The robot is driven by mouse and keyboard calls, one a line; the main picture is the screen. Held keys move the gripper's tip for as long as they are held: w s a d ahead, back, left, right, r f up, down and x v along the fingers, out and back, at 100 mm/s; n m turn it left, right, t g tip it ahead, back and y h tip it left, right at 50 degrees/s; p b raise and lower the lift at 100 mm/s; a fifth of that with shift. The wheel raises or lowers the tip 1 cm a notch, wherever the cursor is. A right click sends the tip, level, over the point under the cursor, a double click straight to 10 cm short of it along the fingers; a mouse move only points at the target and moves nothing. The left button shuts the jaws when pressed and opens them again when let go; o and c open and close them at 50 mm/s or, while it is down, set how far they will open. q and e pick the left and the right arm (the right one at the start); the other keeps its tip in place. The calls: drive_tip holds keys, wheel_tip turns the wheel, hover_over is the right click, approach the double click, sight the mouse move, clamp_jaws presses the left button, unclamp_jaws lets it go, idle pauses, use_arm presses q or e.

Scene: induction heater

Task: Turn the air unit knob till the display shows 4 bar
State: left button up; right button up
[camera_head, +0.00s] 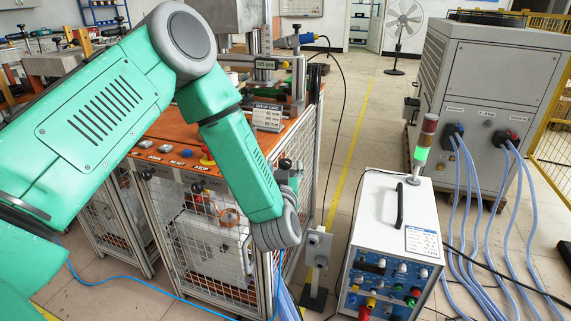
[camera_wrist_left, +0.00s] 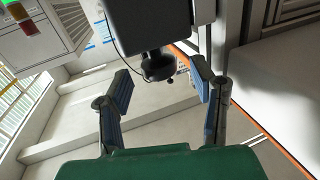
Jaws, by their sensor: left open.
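In the left wrist view, a black round knob (camera_wrist_left: 158,66) hangs below a dark box-shaped unit (camera_wrist_left: 150,22), which looks like the air unit. My left gripper (camera_wrist_left: 160,80) is open, its blue-padded fingers apart on either side of the knob. The knob lies at or just beyond the fingertips; I cannot tell whether they touch it. In the head view, my left gripper (camera_head: 288,172) is a small dark shape at the right side of the orange-topped bench (camera_head: 150,128), partly hidden by my wrist. No pressure display can be read. My right gripper is out of view.
A white power unit (camera_head: 385,215) with a lit signal tower (camera_head: 424,140) stands to the right. A grey box on a post (camera_head: 318,247) stands close to my wrist. Pale blue hoses (camera_head: 465,200) run from a large grey cabinet (camera_head: 490,90).

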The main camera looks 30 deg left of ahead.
use_arm(q)
drive_tip(key=v, duration=0.9)
drive_tip(key=shift+s, duration=0.15)
drive_tip(key=shift+d, duration=0.1)
drive_tip(key=s+d+f+m+g+h, duration=0.2)
drive_tip(key=s+f+g+h, duration=0.15)
drive_tip(key=f, duration=0.45)
drive_tip(key=s+d+f+m+g+h, duration=0.2)
drive_tip(key=s+d+f+h, duration=0.15)
drive_tip(key=f, duration=0.55)
drive_tip(key=s+a+f+m+g+h, duration=0.1)
drive_tip(key=s+f+g, duration=0.3)
drive_tip(key=s, duration=0.7)
drive_tip(key=s+a+f+m+g+h, duration=0.1)
drive_tip(key=s+f+g, duration=0.4)
drive_tip(key=s, duration=0.6)
drive_tip(key=shift+s+m, duration=0.2)
drive_tip(key=shift+m, duration=0.1)
drive_tip(key=shift+w+f+g, duration=0.1)
drive_tip(key=shift+f+g, duration=0.05)
drive_tip(key=shift+g, duration=0.1)
